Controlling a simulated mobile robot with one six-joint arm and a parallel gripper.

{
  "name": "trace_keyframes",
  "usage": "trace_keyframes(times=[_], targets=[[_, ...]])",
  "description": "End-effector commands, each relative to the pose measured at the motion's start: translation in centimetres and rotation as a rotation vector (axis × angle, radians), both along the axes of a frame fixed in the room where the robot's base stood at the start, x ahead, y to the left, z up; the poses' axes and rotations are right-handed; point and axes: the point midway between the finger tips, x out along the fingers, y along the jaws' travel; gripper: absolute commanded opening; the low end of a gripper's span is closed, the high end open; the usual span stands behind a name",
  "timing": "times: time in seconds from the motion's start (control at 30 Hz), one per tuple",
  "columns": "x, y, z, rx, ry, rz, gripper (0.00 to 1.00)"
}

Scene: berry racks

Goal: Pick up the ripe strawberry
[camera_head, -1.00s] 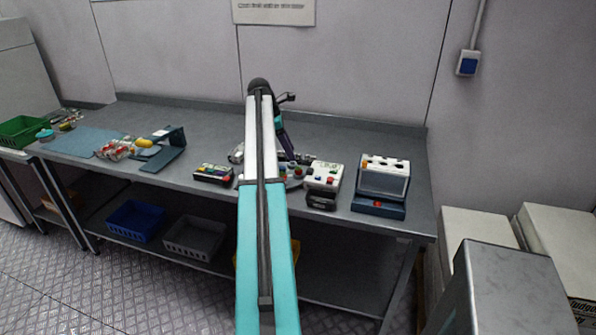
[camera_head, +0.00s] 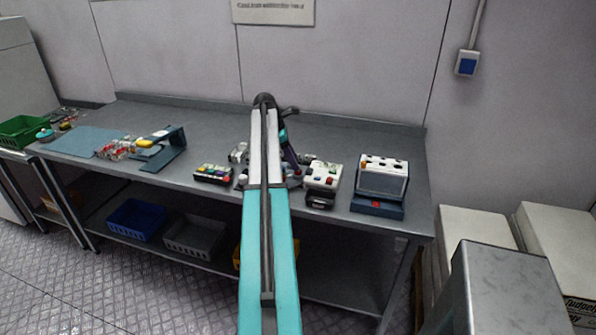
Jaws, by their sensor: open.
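Small red spots that may be strawberries show on the white rack (camera_head: 323,175) right of my arm and on the low dark rack (camera_head: 213,174) left of it. Another red spot lies close to the left side of my arm. They are too small to tell which is a ripe strawberry. My gripper (camera_head: 295,181) is small and dark at the end of the downward-reaching arm, low over the bench beside the white rack. It is open, and I see nothing held. My arm hides part of the bench behind it.
A white and blue holed rack (camera_head: 383,177) stands at the bench's right end. A dark blue stand (camera_head: 170,152), a blue mat (camera_head: 84,142) and a green crate (camera_head: 20,131) are at the left. The rear of the grey bench (camera_head: 345,138) is clear.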

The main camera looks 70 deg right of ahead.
Motion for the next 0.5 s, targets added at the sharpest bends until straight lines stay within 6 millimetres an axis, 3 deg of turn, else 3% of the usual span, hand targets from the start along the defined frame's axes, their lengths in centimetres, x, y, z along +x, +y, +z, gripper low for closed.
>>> trace_keyframes(times=[0.23,0.5], targets=[[-0.8,-0.3,-2.3,0.002,0.001,-0.001,0.43],[-0.9,-0.4,-2.8,0.000,0.000,0.000,0.43]])
